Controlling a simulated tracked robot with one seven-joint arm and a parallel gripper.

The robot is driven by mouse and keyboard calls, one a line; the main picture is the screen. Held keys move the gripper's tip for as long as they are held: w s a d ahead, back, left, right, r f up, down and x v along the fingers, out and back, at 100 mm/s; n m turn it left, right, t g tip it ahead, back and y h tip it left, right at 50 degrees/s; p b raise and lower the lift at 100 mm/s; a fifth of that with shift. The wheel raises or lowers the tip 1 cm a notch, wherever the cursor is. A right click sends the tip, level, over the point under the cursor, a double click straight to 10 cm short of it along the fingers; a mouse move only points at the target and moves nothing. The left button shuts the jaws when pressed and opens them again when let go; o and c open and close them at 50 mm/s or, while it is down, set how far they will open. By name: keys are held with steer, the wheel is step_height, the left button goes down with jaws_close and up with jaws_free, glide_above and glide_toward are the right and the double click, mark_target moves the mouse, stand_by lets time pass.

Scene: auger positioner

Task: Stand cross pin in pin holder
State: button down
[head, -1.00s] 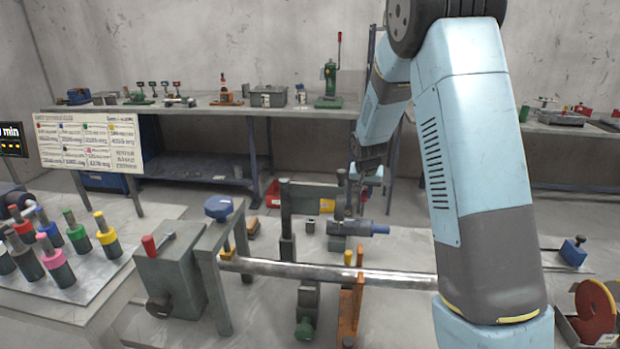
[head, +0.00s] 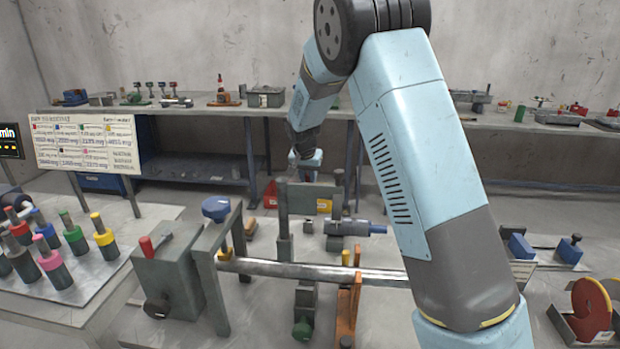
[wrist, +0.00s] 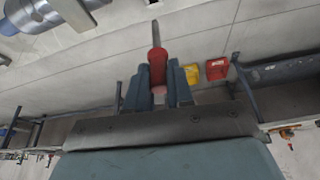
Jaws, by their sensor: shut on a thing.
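My gripper (head: 305,160) is raised over the far side of the near table in the head view. In the wrist view my gripper (wrist: 160,82) is shut on the cross pin (wrist: 158,62), which has a red grip and a thin grey shaft. The shaft points away from the fingers, and the pin touches nothing else visible. The fingers cover the sides of the red grip. In the head view the pin cannot be made out. I cannot tell which fixture is the pin holder; a small grey block (head: 308,226) stands behind the bar.
A long metal bar (head: 310,271) runs from a grey stand (head: 215,285) across an orange support (head: 349,305). Coloured-top pegs (head: 74,233) fill the left plate. Red (wrist: 216,69) and yellow (wrist: 192,74) bins lie beyond.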

mark_target(308, 203)
steer(key=shift+f, duration=0.1)
steer(key=shift+f, duration=2.8)
steer(key=shift+f, duration=2.7)
steer(key=c, duration=0.9)
jaws_free()
steer(key=v, duration=1.3)
steer(key=shift+s+r, duration=0.1)
steer(key=shift+r, duration=0.2)
